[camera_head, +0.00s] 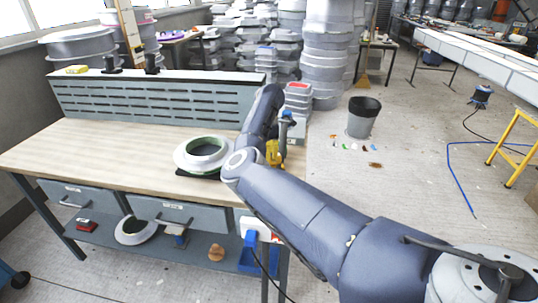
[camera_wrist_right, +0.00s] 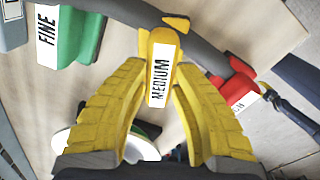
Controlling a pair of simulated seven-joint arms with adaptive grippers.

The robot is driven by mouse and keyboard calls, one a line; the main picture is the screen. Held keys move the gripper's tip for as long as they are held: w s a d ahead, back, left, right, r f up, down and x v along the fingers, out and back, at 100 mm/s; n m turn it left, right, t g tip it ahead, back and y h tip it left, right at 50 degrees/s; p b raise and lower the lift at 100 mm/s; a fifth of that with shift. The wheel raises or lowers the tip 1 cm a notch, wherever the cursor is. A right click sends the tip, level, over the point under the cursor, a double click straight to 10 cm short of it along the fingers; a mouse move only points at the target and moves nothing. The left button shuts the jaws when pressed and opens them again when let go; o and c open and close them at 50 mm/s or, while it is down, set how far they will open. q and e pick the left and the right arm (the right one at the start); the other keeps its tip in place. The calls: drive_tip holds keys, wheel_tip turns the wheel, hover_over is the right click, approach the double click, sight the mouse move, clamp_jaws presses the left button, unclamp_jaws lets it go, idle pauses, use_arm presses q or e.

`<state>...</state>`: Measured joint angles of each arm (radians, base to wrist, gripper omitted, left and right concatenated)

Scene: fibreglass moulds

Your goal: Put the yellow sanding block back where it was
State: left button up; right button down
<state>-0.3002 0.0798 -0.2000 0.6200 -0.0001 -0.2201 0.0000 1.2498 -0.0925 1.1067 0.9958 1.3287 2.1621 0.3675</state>
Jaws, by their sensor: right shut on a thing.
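The yellow sanding block (camera_wrist_right: 160,75), with a white label reading MEDIUM, is between the fingertips of my right gripper in the right wrist view. My right gripper (camera_head: 275,153) has ridged yellow fingers and is shut on the block. In the head view it is at the right end of the wooden workbench (camera_head: 90,145), partly hidden by my arm, and I cannot make out the block there. My left gripper is not in view.
In the wrist view a green block (camera_wrist_right: 75,37) labelled FINE is on the left and a red labelled block (camera_wrist_right: 238,92) on the right. A white ring-shaped mould (camera_head: 190,158) lies on the bench beside my right arm. A slotted grey panel (camera_head: 150,98) runs along the back.

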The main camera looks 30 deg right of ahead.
drive_tip(key=c, duration=1.2)
unclamp_jaws()
drive_tip(key=shift+f, duration=0.1)
drive_tip(key=shift+o, duration=0.2)
wheel_tip(320, 180, up, 12)
drive_tip(key=shift+r, duration=0.2)
